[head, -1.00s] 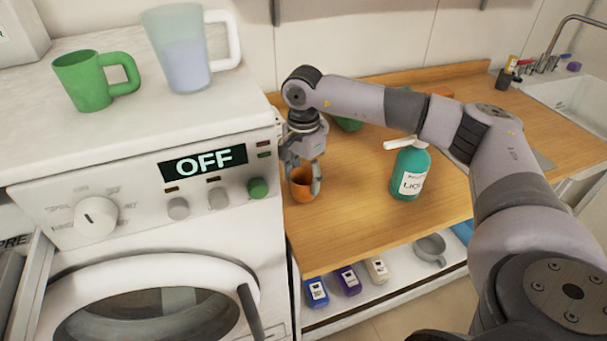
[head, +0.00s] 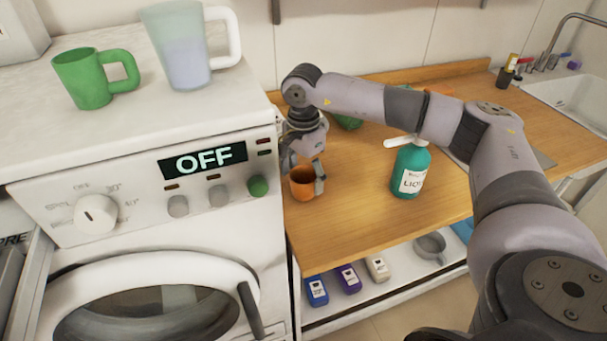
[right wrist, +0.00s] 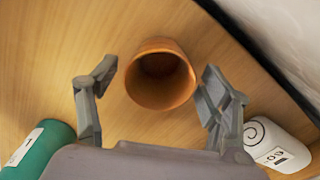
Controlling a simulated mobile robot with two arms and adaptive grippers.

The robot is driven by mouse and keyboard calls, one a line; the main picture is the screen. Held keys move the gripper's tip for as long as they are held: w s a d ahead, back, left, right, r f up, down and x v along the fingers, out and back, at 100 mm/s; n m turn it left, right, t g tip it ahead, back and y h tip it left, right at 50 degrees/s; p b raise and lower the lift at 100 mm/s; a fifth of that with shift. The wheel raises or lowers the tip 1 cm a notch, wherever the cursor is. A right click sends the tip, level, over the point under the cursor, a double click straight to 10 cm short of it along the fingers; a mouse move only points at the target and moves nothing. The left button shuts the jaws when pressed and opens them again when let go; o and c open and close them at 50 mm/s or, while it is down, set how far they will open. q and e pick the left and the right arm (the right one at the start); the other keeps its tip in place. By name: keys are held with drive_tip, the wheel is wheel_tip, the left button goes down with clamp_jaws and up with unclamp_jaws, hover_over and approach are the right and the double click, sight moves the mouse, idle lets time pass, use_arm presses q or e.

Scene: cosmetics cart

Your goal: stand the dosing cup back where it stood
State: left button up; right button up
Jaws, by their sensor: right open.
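The dosing cup, an orange cup (head: 302,190), stands upright on the wooden counter (head: 350,210), close to the white washing machine's right side. My right gripper (head: 306,170) is just above it, pointing down, with its fingers parted about the cup's rim. In the right wrist view the cup (right wrist: 160,85) shows its open mouth between the two spread fingers of the gripper (right wrist: 159,72). A gap shows on either side, narrower at the right finger. The gripper is open and holds nothing. My left gripper is not in view.
A teal pump bottle (head: 410,172) stands right of the cup, with bare counter between. A white labelled container (right wrist: 276,146) shows in the wrist view. The washing machine (head: 150,190) carries a green mug (head: 82,80) and a jug (head: 180,50). Several small bottles stand on the shelf below.

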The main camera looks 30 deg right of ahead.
drive_tip(key=shift+r, duration=0.55)
wheel_tip(320, 180, up, 11)
drive_tip(key=b, duration=0.2)
